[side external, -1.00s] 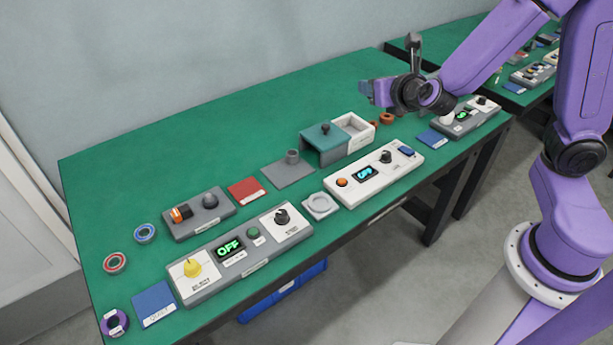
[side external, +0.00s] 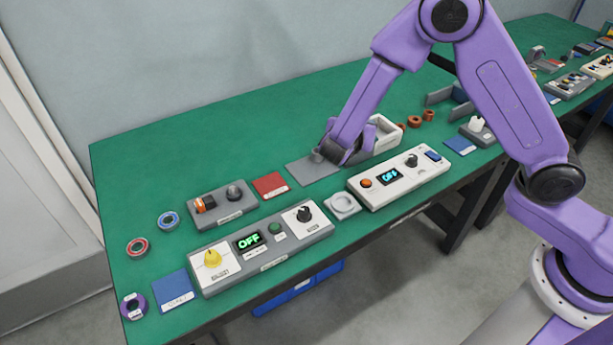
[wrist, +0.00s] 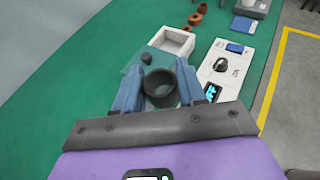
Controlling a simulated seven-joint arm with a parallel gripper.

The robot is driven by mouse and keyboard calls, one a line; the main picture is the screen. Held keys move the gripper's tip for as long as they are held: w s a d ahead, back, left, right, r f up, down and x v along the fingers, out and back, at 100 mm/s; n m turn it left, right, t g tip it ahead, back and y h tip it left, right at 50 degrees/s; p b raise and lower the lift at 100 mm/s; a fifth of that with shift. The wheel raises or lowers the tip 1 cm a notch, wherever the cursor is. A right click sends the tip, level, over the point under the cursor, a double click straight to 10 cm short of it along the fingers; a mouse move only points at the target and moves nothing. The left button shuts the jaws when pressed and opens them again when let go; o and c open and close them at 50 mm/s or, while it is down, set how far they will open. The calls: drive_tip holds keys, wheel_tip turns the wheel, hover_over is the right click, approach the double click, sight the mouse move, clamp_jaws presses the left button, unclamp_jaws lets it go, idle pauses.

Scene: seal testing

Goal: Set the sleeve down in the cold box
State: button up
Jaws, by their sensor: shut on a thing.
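My gripper (wrist: 160,92) is shut on the sleeve (wrist: 161,86), a dark grey open-topped cylinder between the two blue fingers in the wrist view. In the side view my gripper (side external: 332,153) is low over the grey pad (side external: 309,173), and the sleeve (side external: 317,154) shows partly beside it. I cannot tell whether it touches the pad. The cold box (wrist: 178,36), with white walls, lies ahead of the fingers. Its uncovered part is open. Its teal lid (wrist: 134,72) with a dark knob lies over the nearer part. In the side view my arm hides much of the box (side external: 387,131).
The white control unit (side external: 399,178) stands in front of the box. Several orange-brown rings (side external: 414,121) lie beyond the box. The green table behind is clear.

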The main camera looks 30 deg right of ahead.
drive_tip(key=s+a+f+m+g+h, duration=0.1)
drive_tip(key=s+a+f+m+g, duration=0.2)
drive_tip(key=a+f, duration=0.1)
drive_tip(key=shift+s+f+h, duration=0.15)
drive_tip(key=shift+s+h, duration=0.15)
drive_tip(key=shift+s, duration=0.1)
hover_over(306, 176)
drive_tip(key=s, duration=0.1)
drive_tip(key=f, duration=0.8)
drive_tip(key=shift+s+d+f, duration=0.15)
drive_tip(key=shift+d+f, duration=0.05)
drive_tip(key=shift+f, duration=0.1)
drive_tip(key=shift+w+a+f, duration=0.15)
drive_tip(key=shift+w+f, duration=0.4)
drive_tip(key=shift+f, duration=1.45)
drive_tip(key=shift+f, duration=0.15)
